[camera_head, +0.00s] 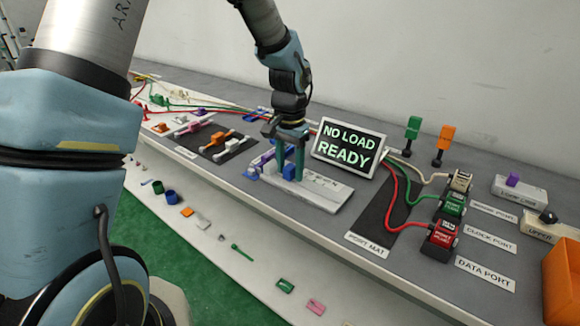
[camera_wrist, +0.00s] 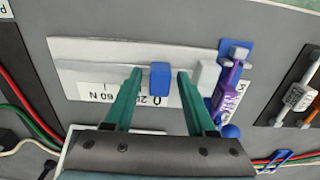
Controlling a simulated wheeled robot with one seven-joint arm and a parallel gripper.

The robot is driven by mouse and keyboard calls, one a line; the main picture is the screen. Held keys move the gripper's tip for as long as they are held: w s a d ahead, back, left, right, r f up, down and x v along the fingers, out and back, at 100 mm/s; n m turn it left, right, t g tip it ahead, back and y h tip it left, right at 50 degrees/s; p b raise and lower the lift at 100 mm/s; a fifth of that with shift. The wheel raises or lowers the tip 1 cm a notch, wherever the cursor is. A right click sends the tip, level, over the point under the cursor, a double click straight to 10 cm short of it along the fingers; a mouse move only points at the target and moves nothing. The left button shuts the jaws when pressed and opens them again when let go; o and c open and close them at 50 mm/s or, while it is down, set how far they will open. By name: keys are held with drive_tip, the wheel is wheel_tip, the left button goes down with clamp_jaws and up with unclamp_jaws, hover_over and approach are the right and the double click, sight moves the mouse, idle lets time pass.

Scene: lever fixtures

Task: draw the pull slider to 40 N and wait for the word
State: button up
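The pull slider is a pale plate (camera_head: 325,193) with a blue knob (camera_head: 289,171), on the bench in front of the display. In the wrist view its plate (camera_wrist: 100,50) carries a scale with 0, 20 and 60 N legible, partly covered by my fingers. The blue knob (camera_wrist: 159,80) stands near the 0 end. My gripper (camera_wrist: 159,75) is open, its teal fingers on either side of the knob with a gap at each side. In the head view my gripper (camera_head: 289,158) is over the plate. The display (camera_head: 348,148) reads "NO LOAD READY".
A blue and purple fixture (camera_wrist: 232,85) stands close beside the plate. A dark port mat (camera_head: 385,222) lies to the right, with cables running to plugs, including a red one (camera_head: 441,236). A mat with handled parts (camera_head: 218,138) is on the left.

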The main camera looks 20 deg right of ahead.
sight(300, 184)
clamp_jaws()
drive_tip(key=s, duration=0.1)
drive_tip(key=s+d, duration=0.1)
drive_tip(key=s, duration=0.1)
drive_tip(key=shift+d, duration=0.3)
drive_tip(key=shift+o, duration=0.6)
unclamp_jaws()
drive_tip(key=shift+w, duration=0.1)
wheel_tip(300, 184, up, 11)
drive_tip(key=b, duration=0.1)
drive_tip(key=w+a+n+p, duration=0.1)
drive_tip(key=w+a+n, duration=0.1)
drive_tip(key=a, duration=0.6)
drive_tip(key=w+a+n, duration=0.2)
drive_tip(key=a+n, duration=0.1)
drive_tip(key=a, duration=0.5)
drive_tip(key=s+a+f+n, duration=0.1)
drive_tip(key=s+a+n, duration=0.1)
drive_tip(key=a, duration=0.6)
drive_tip(key=s+a+f+n+t+p, duration=0.1)
drive_tip(key=a+n, duration=0.3)
drive_tip(key=a, duration=0.5)
drive_tip(key=shift+s+a+f+t, duration=0.2)
drive_tip(key=shift+s+t, duration=0.1)
drive_tip(key=shift+s, duration=0.4)
